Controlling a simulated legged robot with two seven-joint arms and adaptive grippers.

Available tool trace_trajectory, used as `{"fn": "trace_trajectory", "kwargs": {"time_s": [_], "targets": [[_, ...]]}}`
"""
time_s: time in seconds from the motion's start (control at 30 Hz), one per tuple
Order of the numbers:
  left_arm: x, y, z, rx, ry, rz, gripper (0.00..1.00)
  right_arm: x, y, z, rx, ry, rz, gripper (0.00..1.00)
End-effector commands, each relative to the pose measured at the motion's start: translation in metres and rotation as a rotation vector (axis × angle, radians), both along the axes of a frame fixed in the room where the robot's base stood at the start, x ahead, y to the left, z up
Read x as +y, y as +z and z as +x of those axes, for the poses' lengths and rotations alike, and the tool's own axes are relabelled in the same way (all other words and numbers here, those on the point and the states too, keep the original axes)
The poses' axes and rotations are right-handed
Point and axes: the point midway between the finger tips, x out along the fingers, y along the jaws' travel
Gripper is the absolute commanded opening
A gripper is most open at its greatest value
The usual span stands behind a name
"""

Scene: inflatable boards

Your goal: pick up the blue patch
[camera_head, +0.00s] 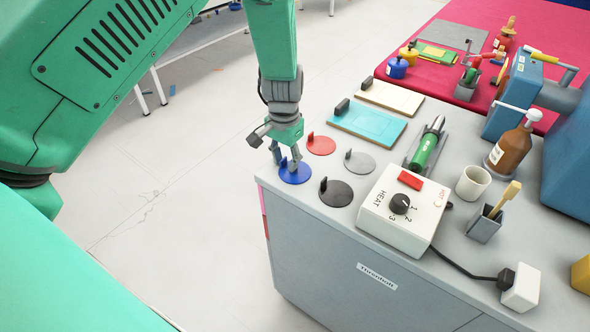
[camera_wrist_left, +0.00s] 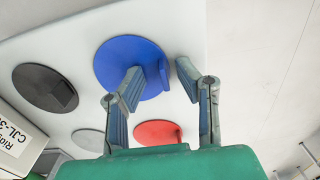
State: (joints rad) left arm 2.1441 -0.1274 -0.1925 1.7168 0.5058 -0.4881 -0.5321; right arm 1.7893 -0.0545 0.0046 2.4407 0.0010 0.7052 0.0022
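The blue patch (camera_head: 299,175) is a flat round disc with an upright tab, lying near the corner of the grey worktop. My left gripper (camera_head: 287,164) points down over it with its fingers spread and empty. In the left wrist view the blue patch (camera_wrist_left: 115,62) shows at the top, and its tab stands between the two fingertips of the left gripper (camera_wrist_left: 158,76). A gap shows between the tab and each finger. The blue patch still lies on the worktop. My right gripper is not in view.
Red (camera_head: 321,145), grey (camera_head: 360,163) and black (camera_head: 336,193) patches lie close by. The heater box (camera_head: 405,210) stands to the right, and a teal board (camera_head: 368,124) lies behind. The worktop edge is just left of the blue patch.

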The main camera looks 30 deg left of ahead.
Motion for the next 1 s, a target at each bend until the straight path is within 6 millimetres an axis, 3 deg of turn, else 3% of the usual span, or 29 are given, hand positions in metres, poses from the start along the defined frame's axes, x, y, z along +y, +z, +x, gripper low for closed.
{"fn": "trace_trajectory", "kwargs": {"time_s": [0.1,0.17,0.2,0.63,1.0], "targets": [[0.001,0.000,0.000,0.000,0.001,-0.001,0.26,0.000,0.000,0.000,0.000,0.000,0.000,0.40],[0.002,0.000,0.000,0.001,0.001,-0.002,0.05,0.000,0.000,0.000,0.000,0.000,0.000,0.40],[0.002,-0.001,0.000,0.001,0.001,-0.002,0.00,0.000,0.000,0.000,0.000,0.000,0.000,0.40],[0.001,0.007,0.000,0.002,0.002,-0.001,0.00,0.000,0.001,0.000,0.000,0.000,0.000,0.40],[0.001,0.078,0.001,-0.002,0.001,-0.001,0.00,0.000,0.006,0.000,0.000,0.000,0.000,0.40]]}}
